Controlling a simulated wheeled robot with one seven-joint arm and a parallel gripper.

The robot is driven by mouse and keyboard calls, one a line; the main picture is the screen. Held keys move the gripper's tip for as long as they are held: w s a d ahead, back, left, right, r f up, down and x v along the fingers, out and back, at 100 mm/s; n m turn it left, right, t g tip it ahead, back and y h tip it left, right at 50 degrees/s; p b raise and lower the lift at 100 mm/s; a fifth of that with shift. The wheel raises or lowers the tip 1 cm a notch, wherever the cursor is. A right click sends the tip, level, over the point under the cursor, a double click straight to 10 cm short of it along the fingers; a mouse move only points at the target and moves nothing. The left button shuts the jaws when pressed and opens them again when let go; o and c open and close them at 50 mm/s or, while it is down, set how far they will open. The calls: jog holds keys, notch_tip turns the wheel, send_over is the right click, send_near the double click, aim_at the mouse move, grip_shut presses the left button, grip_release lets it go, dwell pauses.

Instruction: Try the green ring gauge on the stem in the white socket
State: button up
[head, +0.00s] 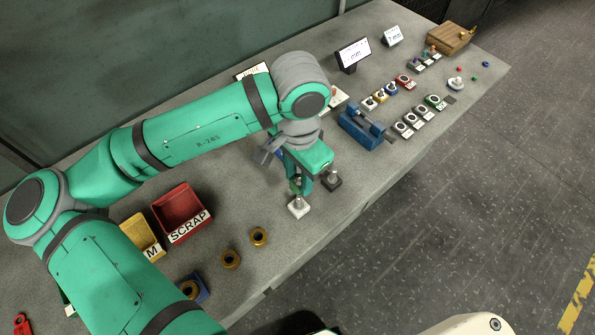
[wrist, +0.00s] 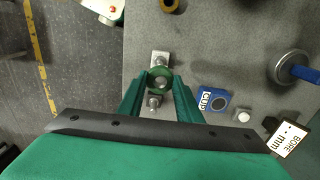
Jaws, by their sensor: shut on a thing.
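The white socket (head: 299,208) stands on the grey bench below my gripper, with a metal stem upright in it. It also shows in the wrist view (wrist: 160,57). My gripper (head: 303,183) points down and is shut on the green ring gauge (wrist: 153,72), which sits between the fingertips. In the wrist view the ring overlaps the near part of the white socket, and metal shows through its bore. I cannot tell whether the ring is around the stem or above it. A dark socket (head: 332,181) with another stem stands close by on the right.
A blue vise-like fixture (head: 362,128) and several labelled gauges (head: 402,128) lie to the right. The red SCRAP bin (head: 182,208) and yellow bin (head: 141,235) stand left. A blue CUP block (wrist: 216,101) is beside the sockets.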

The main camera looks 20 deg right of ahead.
aim_at(298, 197)
jog(key=shift+f, duration=1.75)
jog(key=shift+f, duration=0.2)
jog(key=shift+f, duration=0.85)
jog(key=shift+f, duration=2.5)
jog(key=shift+r, duration=0.1)
dwell(1.2)
jog(key=shift+r, duration=4.05)
